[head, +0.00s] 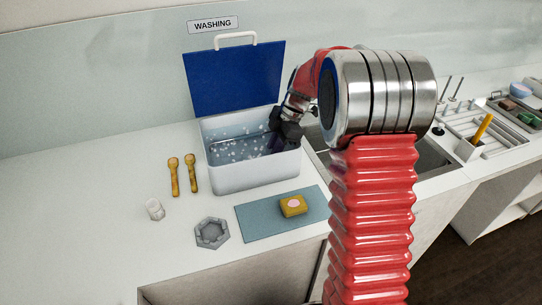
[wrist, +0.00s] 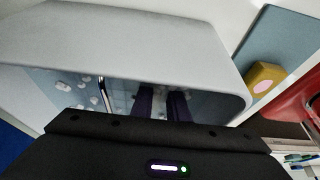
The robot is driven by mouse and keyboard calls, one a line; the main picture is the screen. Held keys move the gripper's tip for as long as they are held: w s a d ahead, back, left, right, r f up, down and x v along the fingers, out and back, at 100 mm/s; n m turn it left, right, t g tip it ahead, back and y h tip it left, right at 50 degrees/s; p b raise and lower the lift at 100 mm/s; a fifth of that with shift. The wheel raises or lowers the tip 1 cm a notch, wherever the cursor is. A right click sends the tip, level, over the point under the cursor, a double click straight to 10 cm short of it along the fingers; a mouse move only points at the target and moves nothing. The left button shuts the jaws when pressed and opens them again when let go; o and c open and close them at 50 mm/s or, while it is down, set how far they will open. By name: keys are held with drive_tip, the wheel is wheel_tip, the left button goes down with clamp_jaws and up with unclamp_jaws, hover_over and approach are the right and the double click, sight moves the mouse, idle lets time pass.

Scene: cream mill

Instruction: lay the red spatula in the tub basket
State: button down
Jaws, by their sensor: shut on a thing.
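The white tub (head: 255,176) stands open on the counter, its blue lid (head: 234,78) raised behind it. Foamy water (head: 228,150) shows inside. A thin dark bar (head: 236,138) crosses the tub's inside near the back. A thin metal rod also shows over the water in the wrist view (wrist: 104,95). My gripper (head: 276,146) reaches down into the right part of the tub. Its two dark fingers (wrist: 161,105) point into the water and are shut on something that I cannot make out. I see no red spatula in either view. The basket is not clearly visible.
A blue mat (head: 260,218) with a yellow sponge (head: 293,205) lies in front of the tub. Two wooden tools (head: 173,178) lie to its left. A small white cup (head: 155,208) and a grey hexagonal dish (head: 212,232) stand in front. A sink (head: 432,156) is on the right.

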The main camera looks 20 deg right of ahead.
idle(0.3)
drive_tip(key=c, duration=1.2)
unclamp_jaws()
drive_tip(key=shift+o, duration=0.2)
drive_tip(key=shift+r, duration=1.5)
drive_tip(key=shift+r, duration=0.1)
drive_tip(key=shift+r, duration=1.4)
drive_tip(key=shift+r, duration=0.15)
drive_tip(key=shift+r, duration=1.35)
